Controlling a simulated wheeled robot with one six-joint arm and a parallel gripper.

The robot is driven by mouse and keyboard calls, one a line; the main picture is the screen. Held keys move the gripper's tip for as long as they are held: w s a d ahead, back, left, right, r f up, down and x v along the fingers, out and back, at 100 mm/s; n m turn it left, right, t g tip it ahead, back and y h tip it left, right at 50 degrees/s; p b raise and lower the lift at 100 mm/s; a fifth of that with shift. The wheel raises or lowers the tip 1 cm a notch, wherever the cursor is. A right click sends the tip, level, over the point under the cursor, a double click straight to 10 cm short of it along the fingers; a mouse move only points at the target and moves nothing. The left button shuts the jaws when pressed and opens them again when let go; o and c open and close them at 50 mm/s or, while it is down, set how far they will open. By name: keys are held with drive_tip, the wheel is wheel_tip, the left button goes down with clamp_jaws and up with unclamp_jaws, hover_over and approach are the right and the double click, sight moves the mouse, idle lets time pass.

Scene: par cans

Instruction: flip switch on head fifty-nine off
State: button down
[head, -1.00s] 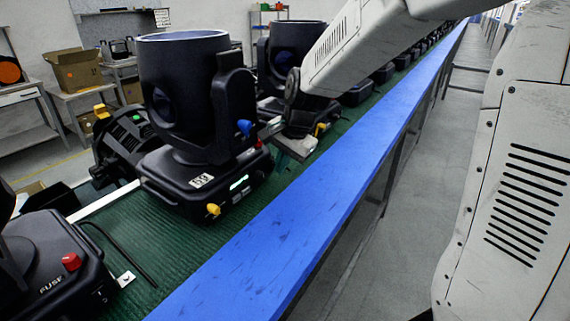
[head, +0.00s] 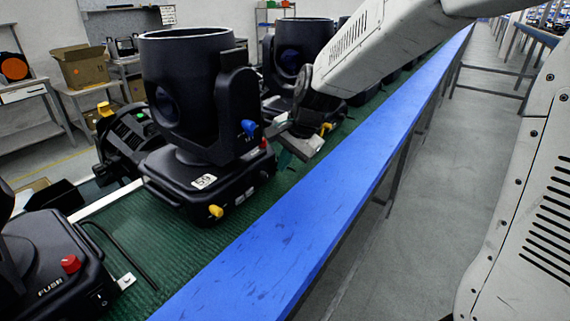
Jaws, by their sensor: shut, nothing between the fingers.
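The head labelled 59 (head: 190,95) is a black moving light standing upright on the green belt, left of centre. Its white number label (head: 204,181) is on the base corner, with a yellow connector (head: 215,211) below it and a red cap (head: 264,143) further back. The display on its base front is dark. The power switch is too small or hidden to make out. My gripper (head: 277,128) is shut and empty beside the far right end of that base, close to the red cap; I cannot tell whether it touches.
A blue rail (head: 300,240) runs along the belt (head: 130,235). Another head with a red fuse cap (head: 70,265) stands at lower left, and more heads (head: 300,45) line up behind. A black unit (head: 125,140) lies left of head 59. The grey aisle (head: 400,230) is clear.

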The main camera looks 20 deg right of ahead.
drive_tip(key=shift+w+r, duration=0.1)
drive_tip(key=shift+r, duration=0.2)
drive_tip(key=s+d, duration=0.1)
drive_tip(key=s, duration=0.1)
drive_tip(key=s+d, duration=0.1)
drive_tip(key=shift+d+r, duration=0.25)
drive_tip(key=shift+d, duration=0.05)
drive_tip(key=v, duration=1)
drive_tip(key=shift+a, duration=0.3)
drive_tip(key=shift+w+r, duration=0.1)
drive_tip(key=shift+s+a+f+g+h, duration=0.1)
drive_tip(key=shift+s+f+g+h, duration=0.05)
drive_tip(key=shift+s+f+g, duration=0.15)
drive_tip(key=shift+s+a+f+g+h, duration=0.1)
drive_tip(key=shift+s+a+f+h, duration=0.05)
drive_tip(key=shift+f, duration=0.25)
